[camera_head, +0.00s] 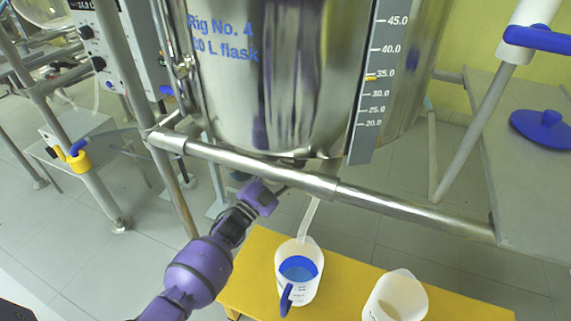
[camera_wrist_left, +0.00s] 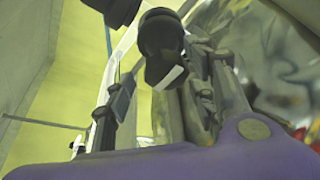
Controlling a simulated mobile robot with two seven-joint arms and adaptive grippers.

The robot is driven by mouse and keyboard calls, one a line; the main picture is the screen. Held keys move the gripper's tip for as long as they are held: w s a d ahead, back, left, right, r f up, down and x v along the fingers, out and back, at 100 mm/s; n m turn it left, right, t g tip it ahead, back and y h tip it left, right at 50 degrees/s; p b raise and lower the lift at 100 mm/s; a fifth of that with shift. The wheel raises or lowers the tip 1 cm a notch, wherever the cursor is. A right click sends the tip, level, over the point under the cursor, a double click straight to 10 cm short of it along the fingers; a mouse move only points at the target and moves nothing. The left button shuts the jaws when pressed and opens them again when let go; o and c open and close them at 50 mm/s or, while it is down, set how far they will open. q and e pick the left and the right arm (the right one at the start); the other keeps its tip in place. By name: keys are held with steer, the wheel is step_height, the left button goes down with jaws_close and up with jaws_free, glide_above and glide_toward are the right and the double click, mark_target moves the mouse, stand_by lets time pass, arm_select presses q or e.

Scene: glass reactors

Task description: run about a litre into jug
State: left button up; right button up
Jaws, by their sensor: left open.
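A white jug (camera_head: 310,278) with a blue handle stands on the yellow bench, and blue liquid shows inside it. A pale outlet tube (camera_head: 308,221) comes down from under the steel vessel (camera_head: 290,80) and ends at this jug's mouth. My left gripper reaches under the vessel beside the steel rail; its fingers are hidden in the head view. In the left wrist view my left gripper (camera_wrist_left: 160,92) is open, its fingers on either side of a dark valve-like part (camera_wrist_left: 160,35) with a white face. Contact cannot be told. My right gripper is not in view.
A second white jug (camera_head: 395,298) stands to the right on the yellow bench (camera_head: 250,270). A steel rail (camera_head: 250,162) crosses before the vessel. The level scale (camera_head: 377,70) has a yellow marker near 35. A grey table (camera_head: 520,180) with a blue lid (camera_head: 542,127) is at right.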

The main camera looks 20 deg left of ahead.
arm_select(q)
steer(key=v, duration=1.2)
